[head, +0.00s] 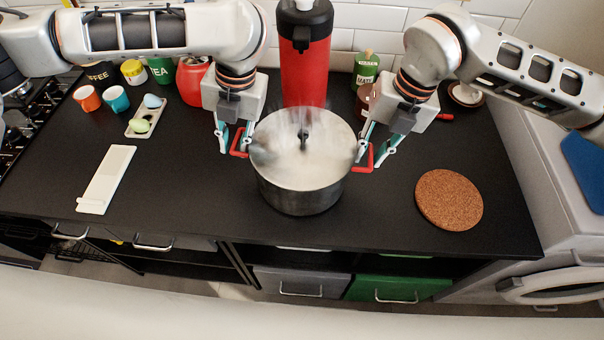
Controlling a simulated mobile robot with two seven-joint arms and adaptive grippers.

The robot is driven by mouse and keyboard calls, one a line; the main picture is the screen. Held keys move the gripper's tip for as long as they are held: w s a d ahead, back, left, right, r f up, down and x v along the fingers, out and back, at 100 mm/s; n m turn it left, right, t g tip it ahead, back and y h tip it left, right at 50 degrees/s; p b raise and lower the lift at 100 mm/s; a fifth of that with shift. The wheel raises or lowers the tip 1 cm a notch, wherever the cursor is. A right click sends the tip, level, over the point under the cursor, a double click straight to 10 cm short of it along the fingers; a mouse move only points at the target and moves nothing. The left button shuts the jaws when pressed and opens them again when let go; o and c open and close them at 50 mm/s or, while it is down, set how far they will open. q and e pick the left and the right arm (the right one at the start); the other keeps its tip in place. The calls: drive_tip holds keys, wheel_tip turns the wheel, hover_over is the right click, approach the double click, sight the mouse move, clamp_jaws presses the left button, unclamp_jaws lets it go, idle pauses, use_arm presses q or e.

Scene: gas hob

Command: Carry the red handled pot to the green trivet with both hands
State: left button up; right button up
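The steel pot (303,195) with a lid and red side handles is at the middle of the black counter in the head view. Steam or a blur covers part of its lid. My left gripper (236,140) is at the pot's left red handle (239,141), its fingers apart on either side of it. My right gripper (375,145) is at the right red handle (369,158), its fingers also apart. Contact with the handles cannot be made out. A round brown cork trivet (449,199) lies bare to the right; no green trivet shows.
A red flask (305,60) stands close behind the pot. A white board (106,180) lies at the left, with cups (116,99) and a small tray (147,116) behind. The counter (400,215) between pot and trivet is clear. A gas hob (25,125) is far left.

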drive_tip(key=shift+a+r, duration=0.1)
drive_tip(key=shift+r, duration=0.1)
use_arm(q)
wheel_tip(320, 180, up, 8)
drive_tip(key=d, duration=0.1)
drive_tip(key=shift+d, duration=0.3)
use_arm(e)
wheel_tip(320, 180, up, 11)
drive_tip(key=d, duration=0.2)
drive_tip(key=shift+d+r, duration=0.2)
drive_tip(key=shift+d, duration=0.05)
use_arm(q)
drive_tip(key=shift+f, duration=0.1)
drive_tip(key=shift+s, duration=0.1)
use_arm(e)
drive_tip(key=shift+s, duration=0.1)
